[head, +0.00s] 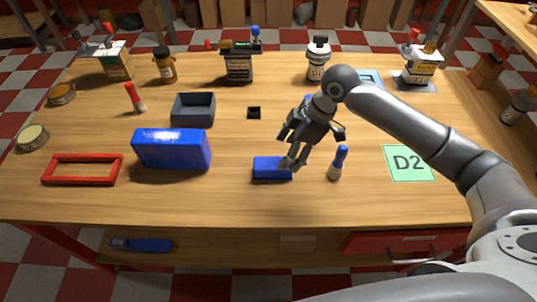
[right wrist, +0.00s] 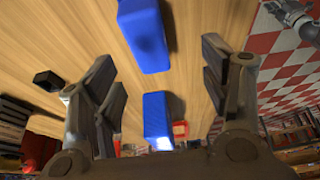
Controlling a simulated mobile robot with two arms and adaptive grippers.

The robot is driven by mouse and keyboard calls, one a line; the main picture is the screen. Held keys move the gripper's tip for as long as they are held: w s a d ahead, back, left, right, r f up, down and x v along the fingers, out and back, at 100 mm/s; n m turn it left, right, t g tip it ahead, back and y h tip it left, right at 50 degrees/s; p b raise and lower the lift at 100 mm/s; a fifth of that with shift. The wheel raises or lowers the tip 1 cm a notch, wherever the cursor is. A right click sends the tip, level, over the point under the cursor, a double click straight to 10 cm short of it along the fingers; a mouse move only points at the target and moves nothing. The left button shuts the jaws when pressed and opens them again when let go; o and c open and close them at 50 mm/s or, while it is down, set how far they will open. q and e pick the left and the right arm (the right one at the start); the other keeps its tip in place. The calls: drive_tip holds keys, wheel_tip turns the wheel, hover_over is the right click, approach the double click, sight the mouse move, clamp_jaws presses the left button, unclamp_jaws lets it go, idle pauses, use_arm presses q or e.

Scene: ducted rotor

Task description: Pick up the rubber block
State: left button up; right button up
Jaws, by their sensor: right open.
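A small blue block (head: 271,169), which looks like the rubber block, lies flat on the wooden table near its front middle. My right gripper (head: 290,151) is open just above and behind its right end. In the head view a finger overlaps the block's right edge. In the right wrist view the block (right wrist: 146,36) shows between the two spread fingers (right wrist: 165,92), with nothing held; I cannot tell whether a finger touches it. My left gripper is not in view.
A larger blue box (head: 172,150) stands left of the block, with a red frame (head: 82,155) beyond. A blue-tipped bottle (head: 337,164) stands close to the right. A grey tray (head: 193,110) lies farther back. A green D2 mat (head: 409,163) lies at the right.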

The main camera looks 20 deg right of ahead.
sight(274, 162)
drive_tip(key=shift+w+d+r, duration=0.35)
drive_tip(key=shift+d+r, duration=0.05)
drive_tip(key=shift+r, duration=0.05)
drive_tip(key=x, duration=0.4)
drive_tip(key=shift+w+a+f, duration=0.1)
drive_tip(key=shift+a+f, duration=0.15)
drive_tip(key=shift+f, duration=0.05)
drive_tip(key=x, duration=0.2)
drive_tip(key=p+x, duration=0.1)
drive_tip(key=x, duration=0.2)
drive_tip(key=shift+w+a+f, duration=0.2)
drive_tip(key=shift+w, duration=0.2)
use_arm(q)
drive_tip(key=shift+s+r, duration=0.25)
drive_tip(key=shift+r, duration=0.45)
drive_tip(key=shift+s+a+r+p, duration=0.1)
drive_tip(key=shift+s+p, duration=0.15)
drive_tip(key=shift+p, duration=0.1)
use_arm(e)
drive_tip(key=shift+f, duration=0.25)
drive_tip(key=c, duration=1.2)
